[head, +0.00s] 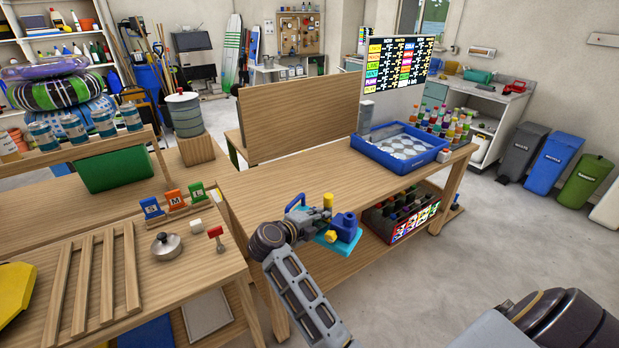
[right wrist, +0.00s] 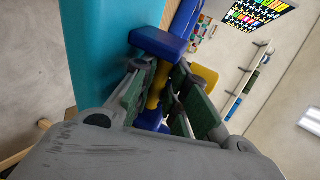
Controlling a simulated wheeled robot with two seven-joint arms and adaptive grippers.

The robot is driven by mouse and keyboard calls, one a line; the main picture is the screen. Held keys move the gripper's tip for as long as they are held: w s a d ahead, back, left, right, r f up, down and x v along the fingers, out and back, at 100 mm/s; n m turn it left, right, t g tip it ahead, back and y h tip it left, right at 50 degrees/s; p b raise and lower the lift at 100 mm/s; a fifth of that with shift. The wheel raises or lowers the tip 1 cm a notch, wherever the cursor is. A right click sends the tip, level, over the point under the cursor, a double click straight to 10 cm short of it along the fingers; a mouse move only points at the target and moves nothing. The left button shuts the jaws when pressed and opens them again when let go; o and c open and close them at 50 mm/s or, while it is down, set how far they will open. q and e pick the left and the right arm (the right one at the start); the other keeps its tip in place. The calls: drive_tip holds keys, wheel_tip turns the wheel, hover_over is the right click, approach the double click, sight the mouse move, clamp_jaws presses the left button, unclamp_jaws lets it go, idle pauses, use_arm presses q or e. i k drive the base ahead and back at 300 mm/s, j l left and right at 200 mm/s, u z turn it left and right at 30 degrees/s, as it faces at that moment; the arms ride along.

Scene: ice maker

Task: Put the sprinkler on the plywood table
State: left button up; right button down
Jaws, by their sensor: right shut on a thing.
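The sprinkler (head: 345,224) is a small object with blue and yellow parts and a flat cyan base. My right gripper (head: 318,219) is shut on it, and in the head view they show over the front edge of the middle wooden table (head: 280,190). In the right wrist view the fingers (right wrist: 165,100) close around a yellow stem below a blue block (right wrist: 157,42), with the cyan base (right wrist: 105,40) filling the upper left. Whether the sprinkler touches the tabletop cannot be told. My left gripper is not in view.
A blue tray (head: 398,146) with white discs and several coloured bottles (head: 445,122) stand at the table's far right. An upright wooden panel (head: 295,118) lines its back. A crate (head: 400,212) sits below. The tabletop's left and middle are clear.

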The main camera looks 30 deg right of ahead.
sight(321, 192)
drive_tip(key=i+l, duration=0.85)
drive_tip(key=i, duration=0.1)
